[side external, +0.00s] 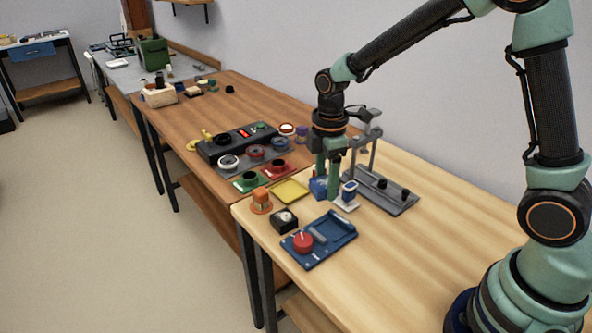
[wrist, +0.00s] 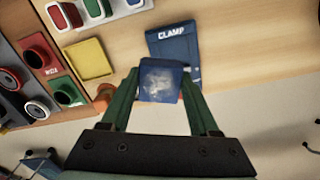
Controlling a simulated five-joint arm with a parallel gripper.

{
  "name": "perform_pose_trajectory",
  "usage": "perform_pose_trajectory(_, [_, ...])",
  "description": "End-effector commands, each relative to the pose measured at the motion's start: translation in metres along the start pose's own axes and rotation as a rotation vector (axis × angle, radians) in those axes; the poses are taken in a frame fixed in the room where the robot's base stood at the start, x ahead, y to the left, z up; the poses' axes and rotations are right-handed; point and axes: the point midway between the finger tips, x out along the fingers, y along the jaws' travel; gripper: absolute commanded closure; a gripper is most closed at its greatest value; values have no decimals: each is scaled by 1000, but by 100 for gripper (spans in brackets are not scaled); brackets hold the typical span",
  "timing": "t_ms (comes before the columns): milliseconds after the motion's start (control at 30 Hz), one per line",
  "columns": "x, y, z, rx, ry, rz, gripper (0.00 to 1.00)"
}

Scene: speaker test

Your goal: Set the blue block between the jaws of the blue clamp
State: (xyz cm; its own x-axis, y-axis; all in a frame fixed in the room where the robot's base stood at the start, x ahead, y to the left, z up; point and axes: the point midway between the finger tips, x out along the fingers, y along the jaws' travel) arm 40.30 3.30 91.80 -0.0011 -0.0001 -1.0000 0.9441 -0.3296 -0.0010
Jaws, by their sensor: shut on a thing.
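My gripper (side external: 327,192) is shut on the blue block (side external: 318,187). In the wrist view the block (wrist: 160,80) sits between the two green fingers (wrist: 160,92), its pale, scuffed face toward the camera. The blue clamp (side external: 342,225) lies flat near the front edge of the light wood table, with a red knob and a grey bar on it. In the side view the block is behind the clamp, apart from it. In the wrist view the clamp (wrist: 175,45), lettered CLAMP, is partly hidden by the block and gripper. The block's height above the table is hard to tell.
A yellow tray (side external: 290,191), an orange piece (side external: 261,201) and a black gauge box (side external: 284,220) lie left. The table's right front is clear.

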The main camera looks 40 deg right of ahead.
Motion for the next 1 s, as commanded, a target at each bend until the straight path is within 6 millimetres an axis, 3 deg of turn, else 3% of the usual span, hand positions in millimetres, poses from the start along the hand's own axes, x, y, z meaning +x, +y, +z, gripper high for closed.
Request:
perform_pose_trajectory(100, [11,-14,4,-160,0,0,99])
perform_pose_trajectory(300, [22,-25,7,-312,0,2,99])
perform_pose_trajectory(567, [33,-27,7,-339,0,0,99])
perform_pose_trajectory(1000, [72,-27,7,-336,0,-1,99])
